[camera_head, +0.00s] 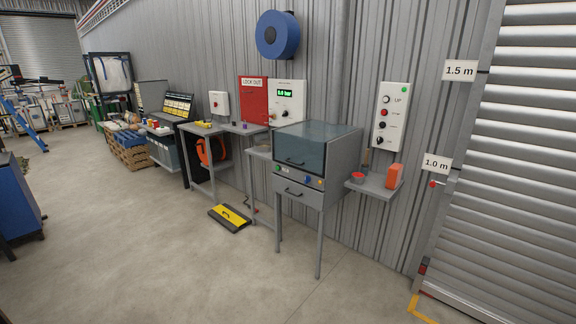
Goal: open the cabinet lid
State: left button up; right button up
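The grey cabinet (338,172) stands on thin legs against the corrugated wall, right of the middle of the head view. Its lid (305,149) has a dark, glassy front and top and looks shut. A dark handle (295,162) sits low on the lid's front. Below it is a panel with small buttons (307,179) and a drawer with its own dark handle (293,192). The cabinet's inside is hard to make out through the dark glass. Neither of my grippers is in view.
A small shelf (377,187) with a red bowl and an orange block is right of the cabinet. A yellow and black step (230,218) lies on the floor to the left. Grey tables (200,130) line the wall. The concrete floor (180,270) in front is clear.

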aim_at(316, 131)
jog(key=i+u, duration=0.65)
jog(key=i+j, duration=0.1)
jog(key=i, duration=0.2)
jog(key=i+j+z, duration=0.1)
jog(key=i, duration=0.25)
